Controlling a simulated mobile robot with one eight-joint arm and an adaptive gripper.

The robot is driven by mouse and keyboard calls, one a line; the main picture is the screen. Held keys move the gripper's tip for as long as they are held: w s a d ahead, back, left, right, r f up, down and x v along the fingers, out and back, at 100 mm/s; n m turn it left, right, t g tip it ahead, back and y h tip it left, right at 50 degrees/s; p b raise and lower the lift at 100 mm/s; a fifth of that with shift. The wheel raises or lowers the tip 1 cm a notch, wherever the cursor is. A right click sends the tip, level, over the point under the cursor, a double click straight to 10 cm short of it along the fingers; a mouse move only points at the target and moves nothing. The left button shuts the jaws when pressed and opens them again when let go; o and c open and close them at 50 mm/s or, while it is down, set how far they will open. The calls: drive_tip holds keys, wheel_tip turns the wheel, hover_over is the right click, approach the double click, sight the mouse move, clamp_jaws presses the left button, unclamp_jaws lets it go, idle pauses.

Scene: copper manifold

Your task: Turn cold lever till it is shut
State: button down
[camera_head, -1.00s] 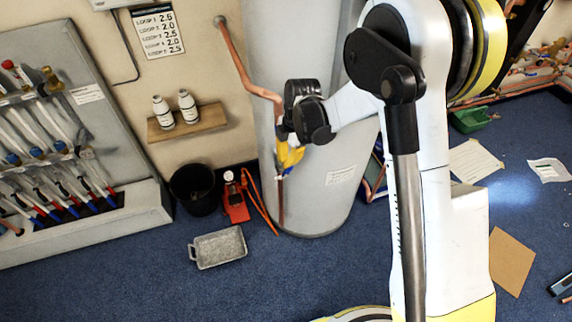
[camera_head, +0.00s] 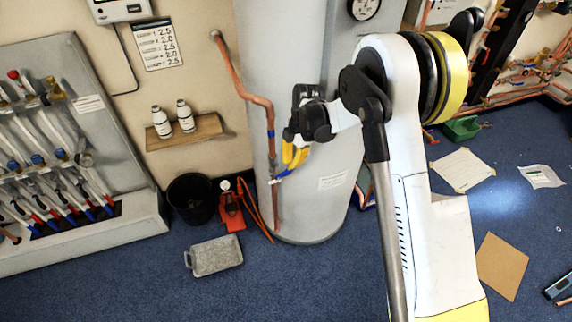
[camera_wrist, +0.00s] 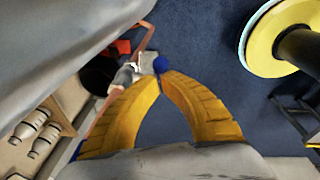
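The cold lever (camera_head: 285,174) is a small blue lever on a valve at the lower part of the copper pipe (camera_head: 266,105), in front of the grey cylinder. In the wrist view its blue end (camera_wrist: 160,64) shows just beyond my fingertips, with the metal valve body (camera_wrist: 125,76) to its left. My gripper (camera_head: 293,163) has yellow fingers and is beside the pipe, at the lever. In the wrist view the tips of my gripper (camera_wrist: 160,78) are nearly together. Whether they touch or pinch the lever is unclear.
The grey cylinder (camera_head: 325,210) stands right behind the valve. A black bucket (camera_head: 190,200), a red tool (camera_head: 231,210) and a grey tray (camera_head: 214,256) are on the blue floor. A wooden shelf (camera_head: 185,134) with two white bottles is on the wall to the left.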

drive_tip(key=shift+w+d+f, duration=0.15)
drive_tip(key=shift+d+f, duration=0.2)
drive_tip(key=shift+d, duration=0.25)
idle(0.4)
